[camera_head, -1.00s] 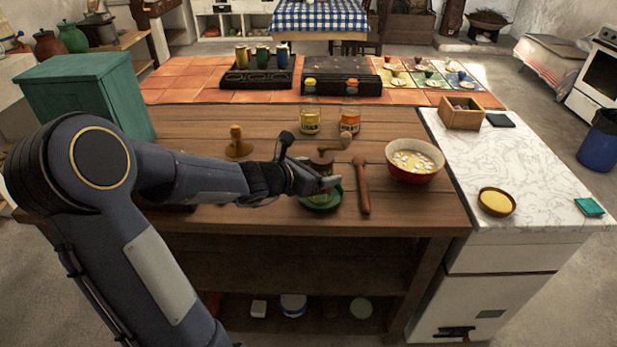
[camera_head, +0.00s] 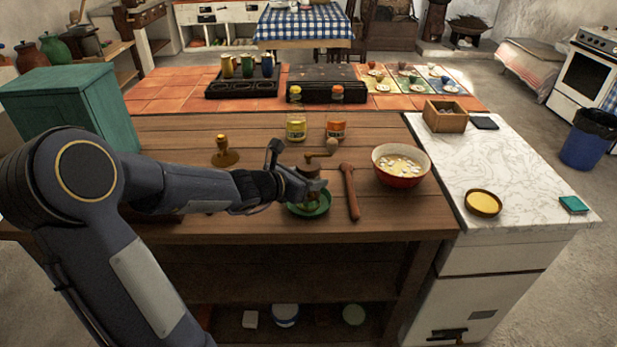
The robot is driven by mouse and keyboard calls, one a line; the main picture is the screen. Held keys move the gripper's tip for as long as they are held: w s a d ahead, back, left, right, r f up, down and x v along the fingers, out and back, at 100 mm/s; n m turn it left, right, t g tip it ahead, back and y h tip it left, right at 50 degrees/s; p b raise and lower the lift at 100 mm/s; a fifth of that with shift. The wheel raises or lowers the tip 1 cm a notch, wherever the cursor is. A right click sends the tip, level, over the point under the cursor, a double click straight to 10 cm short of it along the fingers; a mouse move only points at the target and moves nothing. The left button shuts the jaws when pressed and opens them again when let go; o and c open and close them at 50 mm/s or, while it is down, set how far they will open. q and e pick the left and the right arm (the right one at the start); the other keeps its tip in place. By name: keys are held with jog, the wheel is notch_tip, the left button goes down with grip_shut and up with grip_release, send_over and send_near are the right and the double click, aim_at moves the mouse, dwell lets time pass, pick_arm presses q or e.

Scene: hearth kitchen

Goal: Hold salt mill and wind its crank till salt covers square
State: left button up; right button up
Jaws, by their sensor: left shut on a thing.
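The salt mill (camera_head: 310,171) is a small brown mill with a crank (camera_head: 322,155) on top, its round wooden knob (camera_head: 333,147) pointing to the right. It stands upright at a green dish (camera_head: 323,205) on the wooden table. My left gripper (camera_head: 312,185) reaches in from the left and is shut on the mill's body, hiding much of it. I cannot make out the square or any salt on it. My right gripper is out of view.
A wooden rolling pin-like tool (camera_head: 350,192) lies just right of the dish. A red bowl (camera_head: 402,179) stands farther right. Two jars, yellow-lidded (camera_head: 296,130) and orange-lidded (camera_head: 336,130), stand behind. A stamp-like wooden piece (camera_head: 224,157) and a green cabinet (camera_head: 105,110) are left.

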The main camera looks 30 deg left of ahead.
pick_arm(q)
jog(key=shift+c, duration=1.2)
jog(key=o, duration=1.1)
jog(key=shift+c, duration=0.2)
